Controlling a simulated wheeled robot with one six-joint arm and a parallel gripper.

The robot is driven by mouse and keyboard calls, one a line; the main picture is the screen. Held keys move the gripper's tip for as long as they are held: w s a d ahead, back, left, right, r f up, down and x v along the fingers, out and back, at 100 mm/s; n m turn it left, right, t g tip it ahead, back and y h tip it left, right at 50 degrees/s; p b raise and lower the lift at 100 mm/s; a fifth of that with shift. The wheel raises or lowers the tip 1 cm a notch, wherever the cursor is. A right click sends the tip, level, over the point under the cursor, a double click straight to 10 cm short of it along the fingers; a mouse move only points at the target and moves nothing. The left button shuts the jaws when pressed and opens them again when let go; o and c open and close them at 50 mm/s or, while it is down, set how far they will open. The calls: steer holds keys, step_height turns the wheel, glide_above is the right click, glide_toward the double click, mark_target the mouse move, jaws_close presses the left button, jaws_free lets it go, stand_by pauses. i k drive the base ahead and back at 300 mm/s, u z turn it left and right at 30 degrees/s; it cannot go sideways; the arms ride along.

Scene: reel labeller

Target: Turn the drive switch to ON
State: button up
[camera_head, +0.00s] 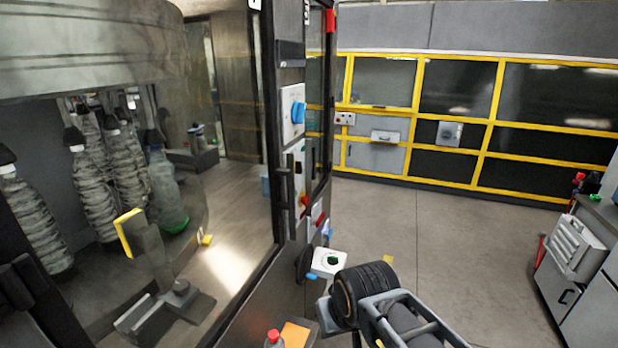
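A blue rotary knob (298,112) sits on a pale plate on the dark machine post in the middle of the view. Its label and position marks are too small to read. Lower on the same post is a panel with small red and yellow controls (303,202). A white box (329,262) with a dark round knob stands lower still, beside a black roller. I cannot tell from any lettering which of these is the drive switch. No gripper fingers show in this view.
A black ribbed roller (368,287) in a grey frame juts out at bottom centre. A dark-framed clear guard encloses bottles (165,190) on the left. Yellow-framed guarding (420,85) stands at the back. Open floor (450,240) lies right of the post, with a grey cabinet (590,290) at far right.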

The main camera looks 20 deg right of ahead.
mark_target(297, 164)
steer(key=z, duration=0.45)
steer(key=i, duration=0.85)
steer(key=u, duration=0.8)
